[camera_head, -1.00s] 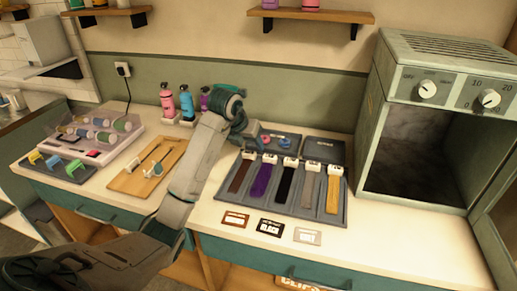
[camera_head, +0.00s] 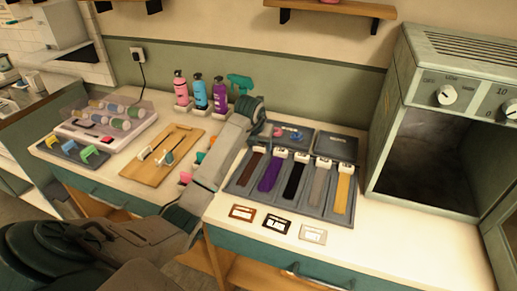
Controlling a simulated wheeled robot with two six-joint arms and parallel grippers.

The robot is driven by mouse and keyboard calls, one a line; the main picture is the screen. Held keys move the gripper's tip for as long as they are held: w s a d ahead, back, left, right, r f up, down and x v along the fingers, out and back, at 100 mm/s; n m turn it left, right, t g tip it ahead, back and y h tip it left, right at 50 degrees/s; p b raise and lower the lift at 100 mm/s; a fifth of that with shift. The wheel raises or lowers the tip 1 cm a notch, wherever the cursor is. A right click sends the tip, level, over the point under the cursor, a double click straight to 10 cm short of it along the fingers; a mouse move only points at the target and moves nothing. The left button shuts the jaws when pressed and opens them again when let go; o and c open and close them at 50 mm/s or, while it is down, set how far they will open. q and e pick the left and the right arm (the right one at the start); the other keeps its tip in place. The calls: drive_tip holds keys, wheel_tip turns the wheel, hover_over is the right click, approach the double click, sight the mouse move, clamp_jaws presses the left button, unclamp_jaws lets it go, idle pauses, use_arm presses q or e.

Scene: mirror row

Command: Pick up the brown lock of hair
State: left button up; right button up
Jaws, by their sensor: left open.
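The brown lock of hair (camera_head: 249,169) lies at the left end of a row of locks in a grey tray (camera_head: 311,208) on the counter. It has a white tag at its top end. Purple (camera_head: 269,176), black (camera_head: 293,181), grey (camera_head: 318,187) and blond (camera_head: 342,192) locks lie to its right. My left gripper (camera_head: 261,132) is open above the back left of the tray, just beyond the brown lock's tagged end. Its fingers are small and partly hidden by the wrist. My right gripper is not in view.
A wooden board (camera_head: 150,172) with tools lies left of my arm. Bottles (camera_head: 200,92) stand behind it. An open oven-like cabinet (camera_head: 435,150) stands at the right.

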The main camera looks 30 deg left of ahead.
use_arm(q)
drive_tip(key=shift+w+f, duration=0.25)
drive_tip(key=shift+f, duration=0.2)
drive_tip(key=c, duration=0.8)
drive_tip(key=shift+a+r, duration=0.1)
